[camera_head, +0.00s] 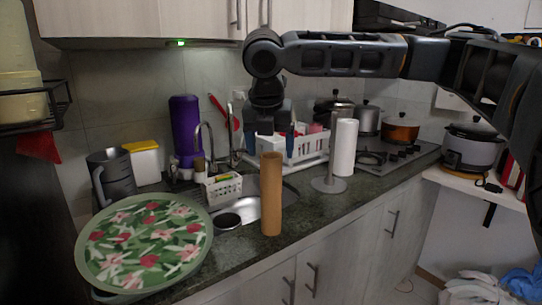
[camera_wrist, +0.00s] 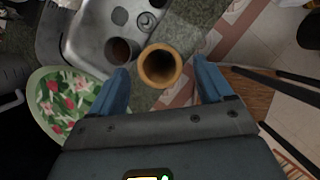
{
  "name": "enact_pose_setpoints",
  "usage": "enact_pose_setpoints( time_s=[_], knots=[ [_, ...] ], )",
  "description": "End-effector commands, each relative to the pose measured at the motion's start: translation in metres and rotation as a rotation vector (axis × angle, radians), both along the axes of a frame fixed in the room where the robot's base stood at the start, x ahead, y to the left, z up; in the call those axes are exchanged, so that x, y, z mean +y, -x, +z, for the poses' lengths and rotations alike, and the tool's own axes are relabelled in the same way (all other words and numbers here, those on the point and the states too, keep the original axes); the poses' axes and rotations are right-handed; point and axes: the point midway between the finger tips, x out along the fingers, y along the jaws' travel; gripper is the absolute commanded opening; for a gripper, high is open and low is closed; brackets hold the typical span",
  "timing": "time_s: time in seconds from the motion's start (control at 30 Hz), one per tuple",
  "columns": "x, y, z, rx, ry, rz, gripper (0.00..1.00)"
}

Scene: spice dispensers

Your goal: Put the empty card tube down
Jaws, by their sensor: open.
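The empty card tube (camera_head: 271,194) is a tall brown cylinder. It stands upright near the counter's front edge, just in front of the sink. The wrist view looks down on its open top (camera_wrist: 159,66), a tan ring with a dark hollow. My gripper (camera_head: 268,142) is open above the tube in the head view. In the wrist view its two blue fingers (camera_wrist: 160,82) lie on either side of the tube, apart from it, with gaps on both sides.
A green flowered tray (camera_head: 146,243) covers the counter's left end. Behind the tube are the sink (camera_head: 244,213) and a white basket (camera_head: 222,187). A paper towel roll on a stand (camera_head: 344,148) is to the right. Bare counter (camera_head: 318,205) lies between tube and stand.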

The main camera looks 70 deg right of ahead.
Motion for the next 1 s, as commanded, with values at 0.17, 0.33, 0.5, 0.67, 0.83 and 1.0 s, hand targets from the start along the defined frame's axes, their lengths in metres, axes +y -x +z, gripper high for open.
enact_pose_setpoints(
  time_s=[0.17,0.33,0.5,0.67,0.83,1.0],
  knots=[
    [0.014,0.003,0.036,-0.002,0.001,0.003,0.8],
    [0.024,0.005,0.064,-0.002,0.002,0.003,0.8],
    [0.03,0.007,0.078,-0.001,0.001,0.001,0.8],
    [0.032,0.007,0.082,-0.001,0.0,0.001,0.8],
    [0.032,0.007,0.082,-0.001,0.0,0.001,0.8],
    [0.032,0.007,0.082,-0.003,-0.002,0.002,0.8]
  ],
)
